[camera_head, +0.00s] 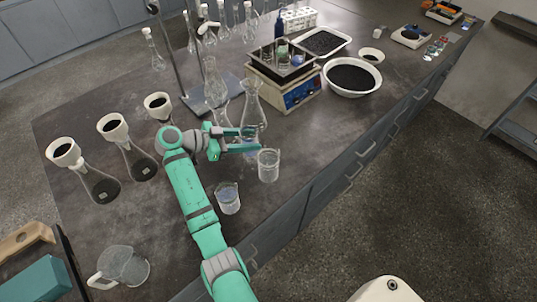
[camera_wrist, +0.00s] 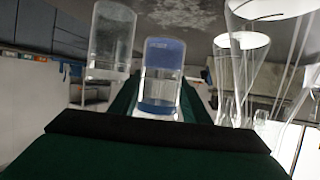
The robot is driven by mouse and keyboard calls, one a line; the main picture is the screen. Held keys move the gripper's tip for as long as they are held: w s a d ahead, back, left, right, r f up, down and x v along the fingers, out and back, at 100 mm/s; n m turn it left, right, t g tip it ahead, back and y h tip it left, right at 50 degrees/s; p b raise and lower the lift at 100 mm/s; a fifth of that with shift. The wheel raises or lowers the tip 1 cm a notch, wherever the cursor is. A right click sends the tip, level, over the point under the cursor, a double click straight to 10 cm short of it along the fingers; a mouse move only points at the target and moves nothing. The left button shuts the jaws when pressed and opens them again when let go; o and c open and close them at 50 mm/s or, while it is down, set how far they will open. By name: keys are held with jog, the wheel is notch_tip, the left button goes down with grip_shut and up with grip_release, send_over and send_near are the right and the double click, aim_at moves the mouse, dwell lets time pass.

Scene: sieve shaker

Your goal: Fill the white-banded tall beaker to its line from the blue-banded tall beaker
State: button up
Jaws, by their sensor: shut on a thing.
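My gripper (camera_head: 248,144) is shut on the blue-banded tall beaker (camera_wrist: 161,58), which has clear liquid in it. The wrist picture appears upside down, and there the beaker looks close to upright behind the dark finger parts. In the head view my fingers and a flask hide much of it. A clear tall beaker (camera_head: 268,167), which looks like the white-banded one, stands just in front and to the right of my gripper. It also shows left of the blue-banded beaker in the wrist view (camera_wrist: 112,40). Its band and liquid level are hard to read.
Another beaker (camera_head: 228,199) stands in front, close to my arm. A conical flask (camera_head: 252,108) stands right behind my gripper. Flasks with funnels (camera_head: 105,188) stand left, a jug (camera_head: 122,266) front left. The shaker (camera_head: 290,88) and a white bowl (camera_head: 351,91) are behind.

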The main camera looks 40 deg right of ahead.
aim_at(249, 130)
jog(key=shift+f, duration=1.1)
jog(key=shift+m+t, duration=0.6)
jog(key=shift+m, duration=0.1)
jog(key=r, duration=0.5)
jog(key=s+r, duration=0.1)
jog(key=r, duration=0.2)
jog(key=shift+s+r, duration=0.1)
jog(key=shift+r, duration=0.1)
jog(key=s+m+t, duration=0.1)
jog(key=m+t, duration=0.1)
jog(key=s+r+m+t+y, duration=0.1)
jog(key=s+m+t, duration=0.1)
jog(key=shift+s+d+p, duration=0.2)
jog(key=shift+s+p, duration=0.1)
jog(key=shift+p, duration=0.1)
jog(key=shift+w, duration=0.1)
